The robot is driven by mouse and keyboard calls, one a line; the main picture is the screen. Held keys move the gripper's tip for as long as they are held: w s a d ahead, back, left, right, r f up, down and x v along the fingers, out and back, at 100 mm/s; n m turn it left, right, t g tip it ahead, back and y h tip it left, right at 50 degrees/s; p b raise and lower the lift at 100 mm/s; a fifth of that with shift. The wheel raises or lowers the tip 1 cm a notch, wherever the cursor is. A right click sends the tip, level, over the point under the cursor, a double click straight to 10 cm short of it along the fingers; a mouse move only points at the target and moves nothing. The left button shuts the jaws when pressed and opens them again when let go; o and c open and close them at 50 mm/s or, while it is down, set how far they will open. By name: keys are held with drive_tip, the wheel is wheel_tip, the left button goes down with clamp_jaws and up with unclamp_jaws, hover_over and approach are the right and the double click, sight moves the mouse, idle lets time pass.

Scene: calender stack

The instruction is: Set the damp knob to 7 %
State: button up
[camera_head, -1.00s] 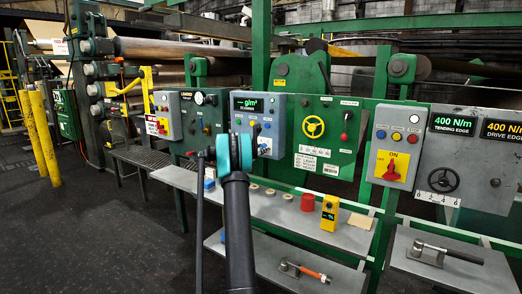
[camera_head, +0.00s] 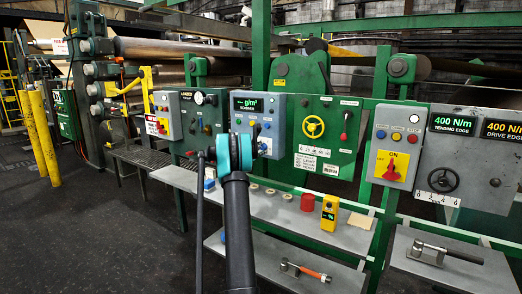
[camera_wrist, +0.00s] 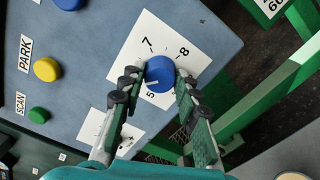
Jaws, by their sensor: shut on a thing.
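A round blue knob (camera_wrist: 160,73) sits on a white scale card (camera_wrist: 172,48) on a grey-blue panel (camera_wrist: 95,75) in the wrist view. The card shows the numbers 5, 7 and 8. A pale line on the knob's lower side points toward the lower left, near the 5. I cannot read a name for this knob. My gripper (camera_wrist: 158,82) has one finger on each side of the knob and is shut on it.
A yellow button (camera_wrist: 47,69) marked PARK and a green button (camera_wrist: 39,115) marked SCAN sit left of the knob. A green frame (camera_wrist: 255,100) stands close on the right. In the head view a shelf (camera_head: 270,207) below holds a red cylinder (camera_head: 308,202) and a yellow meter (camera_head: 329,213).

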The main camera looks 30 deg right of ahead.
drive_tip(key=m, duration=0.4)
drive_tip(key=shift+m, duration=0.4)
drive_tip(key=m, duration=0.3)
drive_tip(key=shift+f+m, duration=0.1)
drive_tip(key=shift+m, duration=0.2)
drive_tip(key=m, duration=0.4)
drive_tip(key=shift+m, duration=2.2)
drive_tip(key=o, duration=1.2)
drive_tip(key=shift+c, duration=0.2)
drive_tip(key=v, duration=1.2)
